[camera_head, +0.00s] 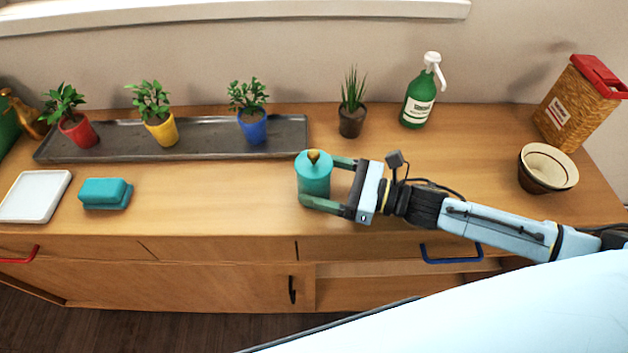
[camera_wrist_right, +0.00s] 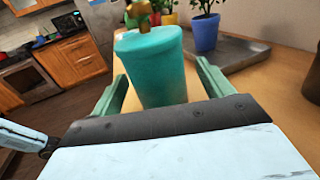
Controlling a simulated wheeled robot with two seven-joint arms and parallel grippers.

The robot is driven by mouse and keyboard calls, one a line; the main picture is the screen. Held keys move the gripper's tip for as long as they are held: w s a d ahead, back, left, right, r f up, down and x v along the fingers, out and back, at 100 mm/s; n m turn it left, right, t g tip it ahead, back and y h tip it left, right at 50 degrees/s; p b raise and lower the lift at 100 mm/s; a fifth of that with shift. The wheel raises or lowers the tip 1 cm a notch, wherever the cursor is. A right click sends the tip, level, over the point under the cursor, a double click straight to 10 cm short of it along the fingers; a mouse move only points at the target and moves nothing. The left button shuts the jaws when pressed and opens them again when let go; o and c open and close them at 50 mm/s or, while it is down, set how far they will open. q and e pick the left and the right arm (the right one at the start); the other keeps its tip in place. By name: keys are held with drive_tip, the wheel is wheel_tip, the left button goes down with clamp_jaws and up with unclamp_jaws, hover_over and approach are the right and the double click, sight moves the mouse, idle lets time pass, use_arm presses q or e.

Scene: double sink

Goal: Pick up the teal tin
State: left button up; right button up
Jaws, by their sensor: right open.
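The teal tin (camera_head: 314,178) is a round canister with a brass-coloured knob on its lid. It stands upright on the wooden counter, near the front edge and in front of the tray's right end. My right gripper (camera_head: 322,182) comes in from the right and is open, with one finger on the far side of the tin and one on the near side. In the right wrist view the tin (camera_wrist_right: 155,68) stands between the two green fingers (camera_wrist_right: 160,92), with a gap visible at its right. I cannot tell whether the other finger touches it. My left gripper is not in view.
A dark tray (camera_head: 200,150) with red, yellow and blue potted plants lies behind. A grassy plant (camera_head: 352,118), green pump bottle (camera_head: 419,98), bowl (camera_head: 546,168) and wicker-patterned box (camera_head: 577,104) stand right. A teal sponge (camera_head: 105,193) and white dish (camera_head: 36,195) lie left.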

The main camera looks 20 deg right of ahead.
drive_tip(key=x, duration=0.3)
drive_tip(key=shift+w+a+r, duration=0.1)
drive_tip(key=shift+a+r, duration=0.05)
drive_tip(key=shift+a, duration=0.2)
clamp_jaws()
